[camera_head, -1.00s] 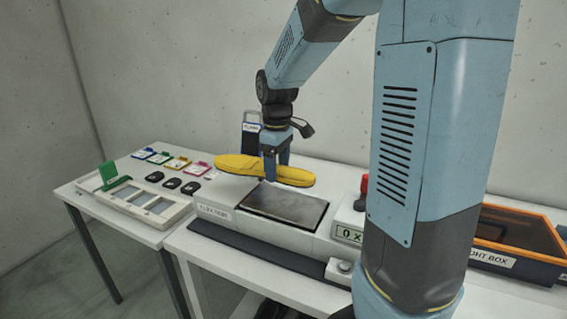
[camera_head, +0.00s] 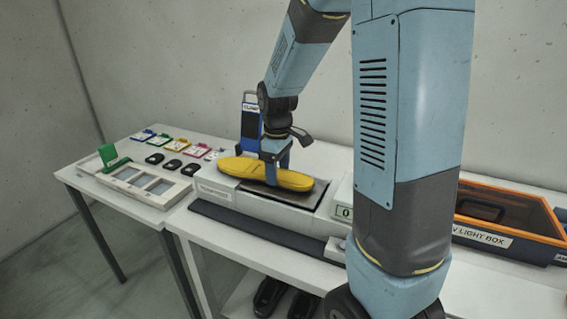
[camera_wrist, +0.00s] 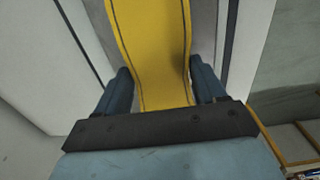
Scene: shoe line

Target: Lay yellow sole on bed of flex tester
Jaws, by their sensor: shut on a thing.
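The yellow sole (camera_head: 290,181) is held flat and lengthwise over the flex tester (camera_head: 238,196) in the head view. My gripper (camera_head: 270,179) is shut on the sole near its middle, one finger on each side. The dark bed (camera_head: 308,192) of the tester shows partly beyond the sole; the rest is hidden under it. I cannot tell whether the sole touches the bed. In the wrist view the sole (camera_wrist: 150,50) runs between the two blue fingers.
An orange-rimmed light box (camera_head: 505,215) stands at the right. A white tray with windows (camera_head: 130,180), several coloured cards (camera_head: 178,145) and dark pads (camera_head: 172,165) lie at the left. A blue and black clamp-like item (camera_head: 250,118) stands behind the tester. Black shoes (camera_head: 270,298) sit below.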

